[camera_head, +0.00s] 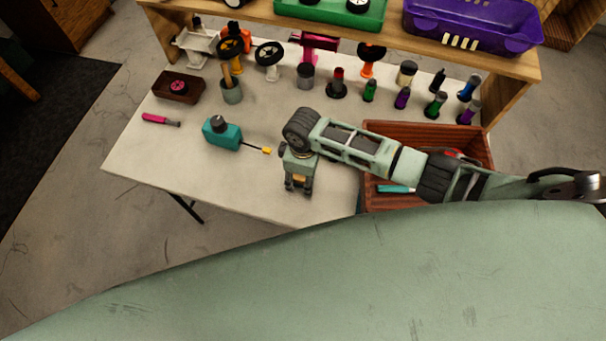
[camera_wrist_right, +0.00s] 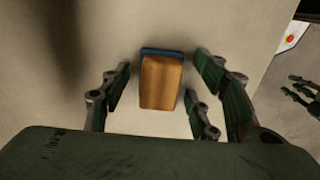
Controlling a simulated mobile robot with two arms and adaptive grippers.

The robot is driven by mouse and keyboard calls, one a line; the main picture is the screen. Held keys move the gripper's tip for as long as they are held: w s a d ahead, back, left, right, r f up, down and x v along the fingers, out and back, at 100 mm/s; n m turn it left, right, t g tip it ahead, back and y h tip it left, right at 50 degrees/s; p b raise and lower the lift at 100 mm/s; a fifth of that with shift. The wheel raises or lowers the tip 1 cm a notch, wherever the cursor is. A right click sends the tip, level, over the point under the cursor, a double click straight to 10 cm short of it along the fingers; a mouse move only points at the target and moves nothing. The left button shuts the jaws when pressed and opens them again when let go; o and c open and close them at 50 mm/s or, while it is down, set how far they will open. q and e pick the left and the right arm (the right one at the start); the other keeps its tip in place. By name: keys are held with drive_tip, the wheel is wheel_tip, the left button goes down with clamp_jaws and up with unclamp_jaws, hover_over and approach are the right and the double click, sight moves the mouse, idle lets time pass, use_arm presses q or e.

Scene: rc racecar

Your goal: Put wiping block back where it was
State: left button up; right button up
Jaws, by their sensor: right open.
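The wiping block (camera_wrist_right: 160,84) shows in the right wrist view as an orange-brown wooden block with a blue layer along its far edge. It lies on the pale tabletop (camera_head: 235,180). My right gripper (camera_head: 298,187) is open and points down at the table near its front edge. In the wrist view its fingers stand on either side of the block, with gaps between.
A teal power tool (camera_head: 222,133) with a yellow tip lies just left of the gripper. A reddish-brown crate (camera_head: 484,150) sits under my right forearm. The front left tabletop is clear.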

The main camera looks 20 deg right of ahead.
drive_tip(key=shift+r, duration=0.1)
wheel_tip(320, 180, up, 12)
drive_tip(key=shift+b, duration=0.35)
idle(0.6)
